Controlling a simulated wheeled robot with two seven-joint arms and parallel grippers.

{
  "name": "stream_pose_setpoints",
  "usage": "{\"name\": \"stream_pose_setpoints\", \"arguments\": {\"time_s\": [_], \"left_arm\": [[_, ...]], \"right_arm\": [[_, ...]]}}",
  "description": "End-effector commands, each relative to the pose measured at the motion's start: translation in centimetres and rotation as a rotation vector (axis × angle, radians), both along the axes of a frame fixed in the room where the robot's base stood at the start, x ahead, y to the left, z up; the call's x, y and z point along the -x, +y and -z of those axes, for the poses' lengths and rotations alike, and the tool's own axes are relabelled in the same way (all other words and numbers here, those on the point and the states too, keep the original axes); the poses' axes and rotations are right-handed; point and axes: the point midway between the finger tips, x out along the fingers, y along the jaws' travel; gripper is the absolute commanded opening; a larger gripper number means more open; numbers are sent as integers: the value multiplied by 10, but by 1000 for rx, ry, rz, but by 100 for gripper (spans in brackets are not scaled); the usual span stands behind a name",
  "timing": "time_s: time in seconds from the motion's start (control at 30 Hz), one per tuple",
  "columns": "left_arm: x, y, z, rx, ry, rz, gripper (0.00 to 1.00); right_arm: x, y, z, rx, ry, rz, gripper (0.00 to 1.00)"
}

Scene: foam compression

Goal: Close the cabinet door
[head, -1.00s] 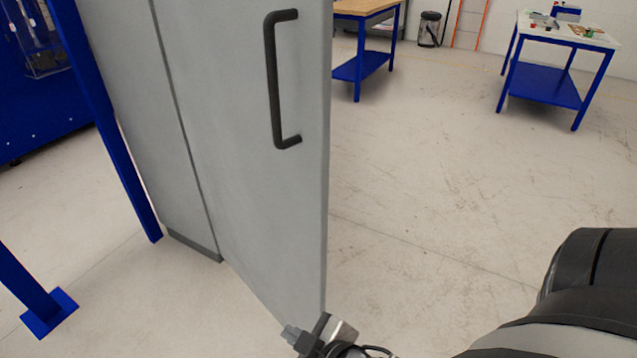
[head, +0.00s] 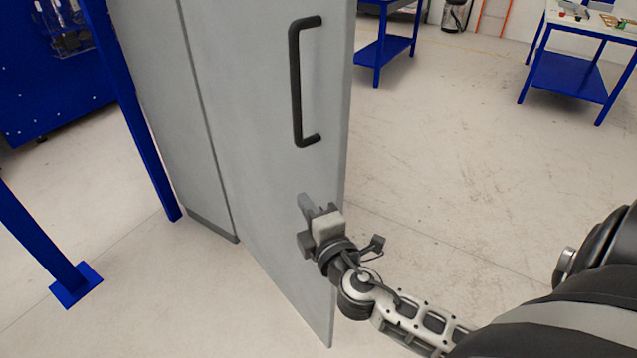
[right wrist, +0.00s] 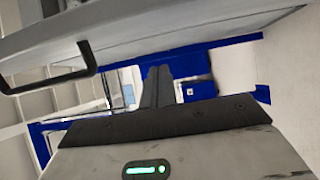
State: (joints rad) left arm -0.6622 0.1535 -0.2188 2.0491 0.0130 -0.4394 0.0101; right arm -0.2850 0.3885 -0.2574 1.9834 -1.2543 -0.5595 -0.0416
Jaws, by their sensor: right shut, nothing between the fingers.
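The grey cabinet door (head: 255,110) stands ajar in the head view, with a black bar handle (head: 297,85) on its outer face. The cabinet's side (head: 165,110) is to its left. My right gripper (head: 307,205) is shut and empty. It is in front of the door's outer face, below the handle and near the free edge; I cannot tell whether it touches. In the right wrist view, the shut fingers (right wrist: 157,88) point forward below the door (right wrist: 170,35), and the handle (right wrist: 80,70) shows at the left. My left gripper is not in view.
Blue posts (head: 135,120) stand left of the cabinet, one with a floor plate (head: 76,285). A blue-framed table (head: 575,75) and a second workbench (head: 385,48) stand at the back right. The floor right of the door is clear.

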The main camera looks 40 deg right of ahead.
Motion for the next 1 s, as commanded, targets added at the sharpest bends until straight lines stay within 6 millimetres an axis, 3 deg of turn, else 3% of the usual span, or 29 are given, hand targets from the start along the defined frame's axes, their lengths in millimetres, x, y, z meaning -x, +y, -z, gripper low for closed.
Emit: {"name": "stream_pose_setpoints", "arguments": {"time_s": [0.1,0.4,1.0], "left_arm": [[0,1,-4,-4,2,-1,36],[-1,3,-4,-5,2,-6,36],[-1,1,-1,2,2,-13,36]], "right_arm": [[-26,-5,-3,-1,-2,0,0],[-25,-41,0,2,1,0,0],[-29,-51,2,-1,1,-9,0]]}}
